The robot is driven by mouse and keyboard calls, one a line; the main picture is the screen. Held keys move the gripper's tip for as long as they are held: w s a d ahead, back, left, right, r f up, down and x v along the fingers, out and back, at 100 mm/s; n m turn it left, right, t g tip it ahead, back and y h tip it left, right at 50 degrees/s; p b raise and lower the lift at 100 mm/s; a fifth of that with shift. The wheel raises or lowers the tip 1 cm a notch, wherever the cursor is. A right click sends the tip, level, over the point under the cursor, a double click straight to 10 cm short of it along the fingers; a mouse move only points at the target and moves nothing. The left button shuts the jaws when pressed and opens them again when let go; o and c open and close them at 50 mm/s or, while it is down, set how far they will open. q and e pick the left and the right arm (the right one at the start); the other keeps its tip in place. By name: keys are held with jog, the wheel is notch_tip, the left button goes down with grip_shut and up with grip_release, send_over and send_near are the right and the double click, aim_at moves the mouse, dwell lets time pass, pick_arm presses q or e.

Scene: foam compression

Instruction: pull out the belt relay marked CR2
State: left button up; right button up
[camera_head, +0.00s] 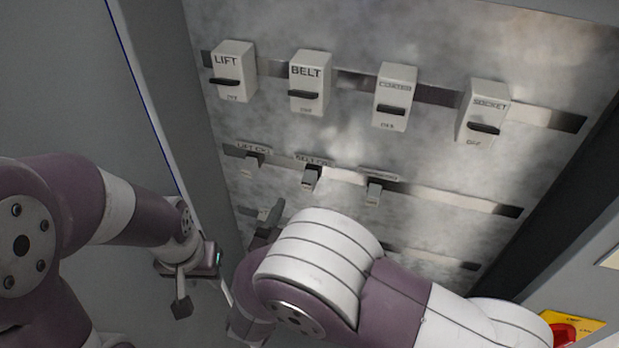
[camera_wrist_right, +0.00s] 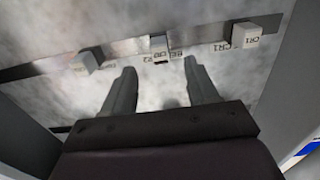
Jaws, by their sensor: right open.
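The belt relay marked CR2 (camera_head: 311,177) is a small grey block on the middle rail of the metal panel, under a "BELT CR" label. In the right wrist view the relay (camera_wrist_right: 159,46) lies ahead, roughly between my fingertips, and looks apart from them. My right gripper (camera_wrist_right: 160,64) is open and empty, its two grey fingers pointing at the panel. In the head view my right gripper (camera_head: 268,222) is below and left of the relay, partly hidden by my right arm. My left gripper (camera_head: 183,292) hangs at lower left, away from the panel; its jaw opening is unclear.
The lift relay CR1 (camera_head: 254,160) and a third relay (camera_head: 374,192) flank CR2 on the same rail. Breakers LIFT (camera_head: 233,71), BELT (camera_head: 310,82), a third (camera_head: 395,97) and SOCKET (camera_head: 483,112) sit above. A red button (camera_head: 563,333) is at lower right.

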aim_at(306, 188)
jog(key=x, duration=0.7)
jog(key=shift+w+d+b, duration=0.1)
jog(key=shift+b, duration=0.25)
dwell(0.8)
grip_shut()
jog(key=shift+v, duration=3)
